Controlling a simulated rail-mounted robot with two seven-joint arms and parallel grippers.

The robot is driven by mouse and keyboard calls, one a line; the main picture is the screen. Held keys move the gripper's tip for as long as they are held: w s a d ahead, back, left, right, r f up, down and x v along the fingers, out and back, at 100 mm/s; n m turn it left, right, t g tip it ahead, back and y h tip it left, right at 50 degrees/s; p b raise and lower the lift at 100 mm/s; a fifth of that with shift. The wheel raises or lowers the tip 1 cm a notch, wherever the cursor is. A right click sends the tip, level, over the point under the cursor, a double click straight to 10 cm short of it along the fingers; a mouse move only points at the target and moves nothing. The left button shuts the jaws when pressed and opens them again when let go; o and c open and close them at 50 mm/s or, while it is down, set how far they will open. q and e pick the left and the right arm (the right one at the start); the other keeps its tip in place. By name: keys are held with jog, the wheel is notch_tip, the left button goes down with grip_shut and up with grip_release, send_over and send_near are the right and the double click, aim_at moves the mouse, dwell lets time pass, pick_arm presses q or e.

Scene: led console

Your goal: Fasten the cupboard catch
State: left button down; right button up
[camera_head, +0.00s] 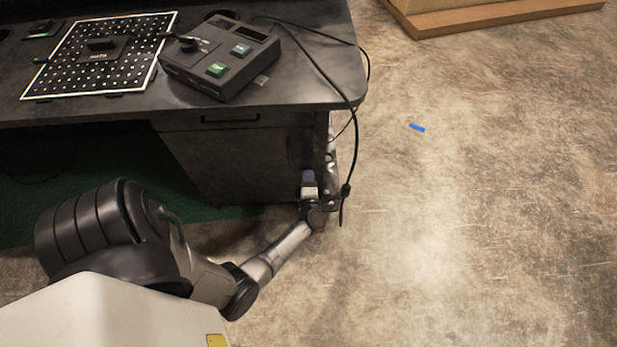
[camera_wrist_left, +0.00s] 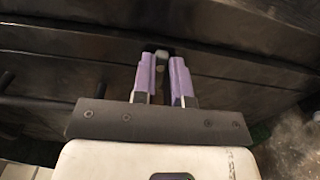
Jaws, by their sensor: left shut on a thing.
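The cupboard (camera_head: 235,160) is the dark unit under the right end of the desk, with a dark bar handle (camera_head: 230,118) near its top. My left gripper (camera_head: 309,177) is low at the cupboard's right front edge. In the left wrist view, its purple fingers (camera_wrist_left: 161,75) reach to the dark front panels (camera_wrist_left: 85,68) of the cupboard. They are shut on a small grey piece (camera_wrist_left: 161,56), which looks like the catch. The fingers hide most of it, so I cannot tell the catch's position. My right gripper is in neither view.
A control box (camera_head: 220,55) with green and blue buttons stands on the desk (camera_head: 310,85), beside a perforated board (camera_head: 75,65). A black cable (camera_head: 354,150) hangs off the desk's right edge near my left gripper. The floor to the right is mostly clear, with a small blue strip (camera_head: 417,128).

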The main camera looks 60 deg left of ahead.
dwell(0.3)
pick_arm(q)
jog(key=c, duration=1.1)
grip_release()
jog(key=shift+c, duration=0.2)
jog(key=shift+d, duration=0.1)
